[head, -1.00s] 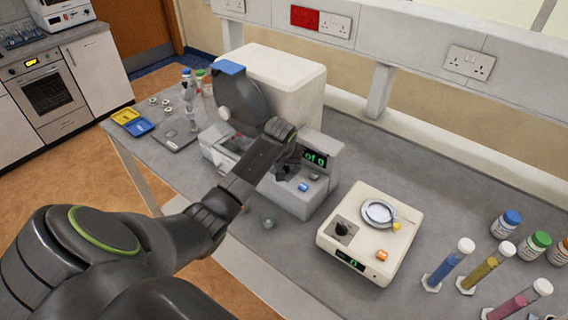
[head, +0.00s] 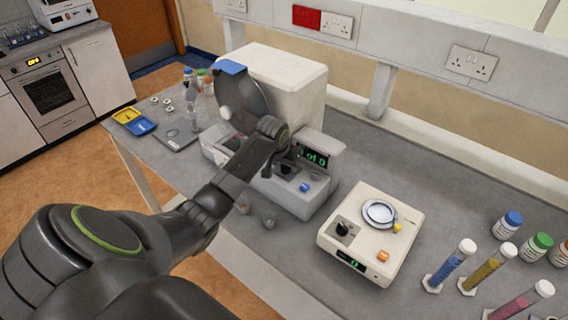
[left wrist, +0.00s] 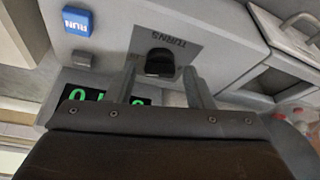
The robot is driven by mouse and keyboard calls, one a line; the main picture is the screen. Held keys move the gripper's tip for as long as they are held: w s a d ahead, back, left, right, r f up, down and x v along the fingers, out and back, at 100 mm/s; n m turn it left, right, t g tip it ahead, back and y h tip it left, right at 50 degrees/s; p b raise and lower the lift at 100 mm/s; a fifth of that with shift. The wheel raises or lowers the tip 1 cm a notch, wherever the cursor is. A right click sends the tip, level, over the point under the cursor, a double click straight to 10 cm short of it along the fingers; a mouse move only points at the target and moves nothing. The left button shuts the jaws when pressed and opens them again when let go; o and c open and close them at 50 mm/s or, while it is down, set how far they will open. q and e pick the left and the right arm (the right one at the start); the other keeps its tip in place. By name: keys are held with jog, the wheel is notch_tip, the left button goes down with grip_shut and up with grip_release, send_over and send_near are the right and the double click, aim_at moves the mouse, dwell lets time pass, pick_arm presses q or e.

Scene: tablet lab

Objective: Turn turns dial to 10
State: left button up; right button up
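The turns dial (left wrist: 160,63) is a black knob on a grey panel labelled TURNS, shown upside down in the left wrist view. It also shows in the head view (head: 285,170) on the front of the white machine (head: 285,85). My left gripper (left wrist: 161,72) is open, with one finger to each side of the dial and visible gaps between. How deep the fingertips reach around it I cannot tell. The green display (head: 313,156) ends in "of 0" in the head view; my gripper hides part of it in the wrist view. My right gripper is not in view.
A blue RUN button (left wrist: 72,20) and a grey button (left wrist: 82,59) sit beside the dial. A white balance-like device (head: 369,235) with its own black knob stands to the right. Tubes and bottles stand at the far right; bare bench lies between.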

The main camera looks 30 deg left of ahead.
pick_arm(q)
jog(key=shift+o, duration=0.3)
jog(key=shift+s+r, duration=0.2)
jog(key=shift+r, duration=0.3)
jog(key=b+v, duration=0.3)
jog(key=v, duration=1.3)
jog(key=shift+r+b, duration=0.15)
jog(key=shift+b, duration=0.25)
